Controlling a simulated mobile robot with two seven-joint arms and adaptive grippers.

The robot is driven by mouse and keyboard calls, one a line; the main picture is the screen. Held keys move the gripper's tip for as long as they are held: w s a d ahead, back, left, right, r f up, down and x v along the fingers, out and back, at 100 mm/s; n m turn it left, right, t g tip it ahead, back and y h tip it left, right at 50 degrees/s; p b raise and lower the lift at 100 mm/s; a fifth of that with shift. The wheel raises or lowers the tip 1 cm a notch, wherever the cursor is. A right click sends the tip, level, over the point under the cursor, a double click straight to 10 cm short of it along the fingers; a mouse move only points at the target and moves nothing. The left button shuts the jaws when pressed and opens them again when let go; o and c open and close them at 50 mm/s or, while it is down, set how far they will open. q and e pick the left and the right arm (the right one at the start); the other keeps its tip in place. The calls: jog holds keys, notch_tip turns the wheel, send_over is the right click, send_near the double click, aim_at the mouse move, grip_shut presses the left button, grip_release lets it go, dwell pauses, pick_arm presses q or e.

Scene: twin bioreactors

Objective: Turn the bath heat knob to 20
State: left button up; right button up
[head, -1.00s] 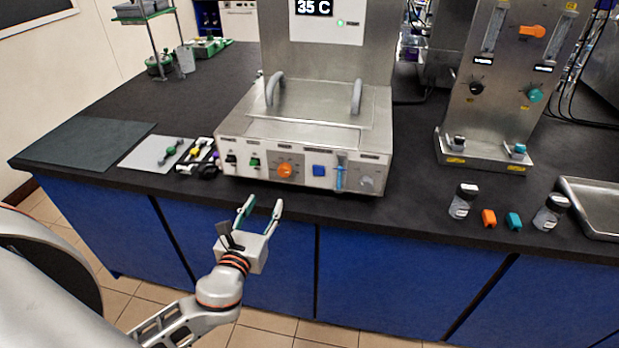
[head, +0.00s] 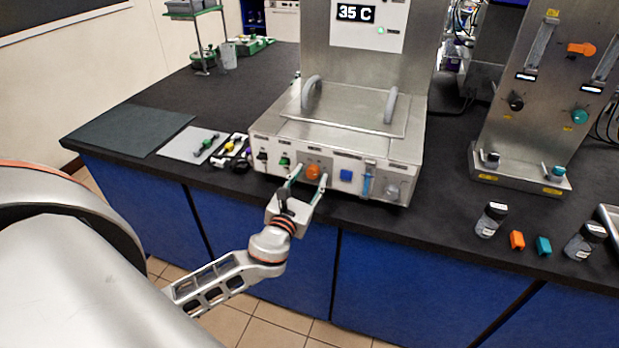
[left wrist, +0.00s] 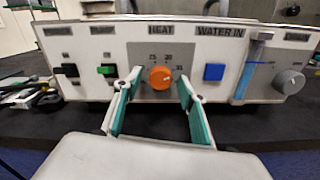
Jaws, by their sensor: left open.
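The orange heat knob (head: 313,172) is on the front panel of the steel bath unit (head: 350,125). In the left wrist view the heat knob (left wrist: 160,77) sits under the label HEAT, with small numbers around it. Its pointer setting is too small to read surely. The display (head: 356,13) above reads 35 C. My left gripper (head: 309,176) is open, its fingers pointing at the panel. In the left wrist view the left gripper (left wrist: 157,88) has one finger on either side of the knob, with gaps showing. My right gripper is not in view.
A black switch (left wrist: 67,70) and a green switch (left wrist: 106,69) are left of the knob. Bottles and small blocks stand on the bench at right.

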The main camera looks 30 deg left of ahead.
pick_arm(q)
jog(key=c, duration=1.1)
